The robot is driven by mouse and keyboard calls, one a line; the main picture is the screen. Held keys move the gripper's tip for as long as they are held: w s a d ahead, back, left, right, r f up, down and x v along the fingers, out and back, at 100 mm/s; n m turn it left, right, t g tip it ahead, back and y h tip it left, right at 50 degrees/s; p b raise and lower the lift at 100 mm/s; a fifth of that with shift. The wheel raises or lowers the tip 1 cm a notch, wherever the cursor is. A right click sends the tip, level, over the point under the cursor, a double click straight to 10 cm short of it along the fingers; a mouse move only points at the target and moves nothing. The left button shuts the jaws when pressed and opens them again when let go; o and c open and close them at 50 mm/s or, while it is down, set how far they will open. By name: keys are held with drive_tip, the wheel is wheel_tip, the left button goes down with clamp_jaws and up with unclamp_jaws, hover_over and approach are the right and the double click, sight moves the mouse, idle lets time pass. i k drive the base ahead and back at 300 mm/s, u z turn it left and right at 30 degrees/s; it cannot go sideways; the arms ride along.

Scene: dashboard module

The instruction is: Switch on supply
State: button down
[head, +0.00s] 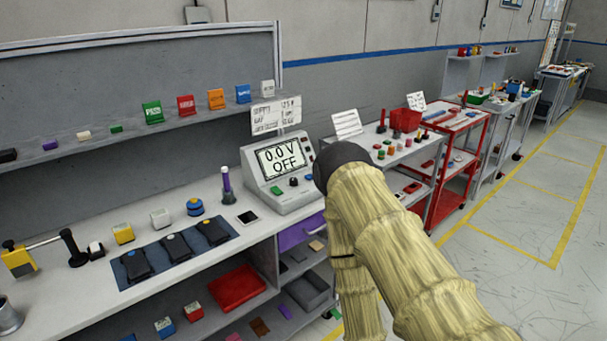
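The supply (290,205) is a light grey box with a sloped front, standing at the right end of the bench. Its screen (281,158) reads "0.0 V OFF". Below the screen are a green button (277,190), a dark round knob (293,181) and a small dark control at the right. Small controls also sit beside the screen, too small to make out. My arm, in a beige sleeve, is bent just right of the supply, its dark joint close to the supply's right edge in the picture. My gripper is not in view.
A shelf (192,122) with coloured cards runs behind. A red cart (468,165) stands further right; floor beyond is clear.

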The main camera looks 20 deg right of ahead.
sight(275, 190)
drive_tip(key=z, duration=0.1)
drive_tip(key=i, duration=0.85)
drive_tip(key=u, duration=0.15)
